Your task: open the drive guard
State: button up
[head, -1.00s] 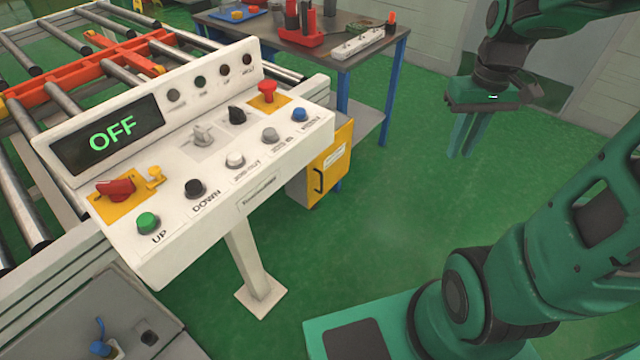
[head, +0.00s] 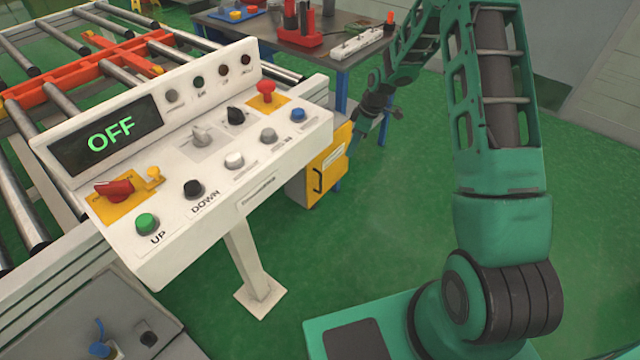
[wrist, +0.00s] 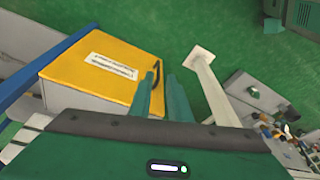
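The drive guard is a yellow panel (head: 334,158) with a white label and a black bar handle (head: 317,181). It is on a grey housing below the conveyor's edge, beyond the control panel, and looks shut. In the wrist view the yellow guard (wrist: 90,73) lies left of centre, its handle (wrist: 157,72) close to my fingertips. My gripper (wrist: 161,77) is open, with a gap between its two green fingers. The handle shows near the left fingertip; I cannot tell whether they touch. In the head view my arm partly hides the gripper beside the guard's right side.
A white control panel (head: 215,160) reading OFF stands on a post (head: 255,275) left of my arm. Behind it is a roller conveyor (head: 30,195). A workbench (head: 345,62) with blue legs stands at the back. Green floor is clear in front of the guard.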

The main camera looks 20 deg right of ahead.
jog(key=w+a+f+n+y, duration=0.1)
jog(key=w+a+f, duration=0.15)
jog(key=f, duration=0.35)
jog(key=w+a+f+n+y, duration=0.1)
jog(key=a+f+n, duration=0.15)
jog(key=f, duration=0.25)
send_near(321, 191)
jog(key=shift+m+h, duration=0.3)
jog(key=shift+m, duration=0.05)
jog(key=a+f, duration=0.1)
jog(key=w+a+f, duration=0.1)
jog(key=f, duration=0.1)
jog(key=a+f, duration=0.1)
jog(key=a, duration=0.1)
jog(key=shift+w+f, duration=0.25)
jog(key=shift+w, duration=0.1)
grip_shut()
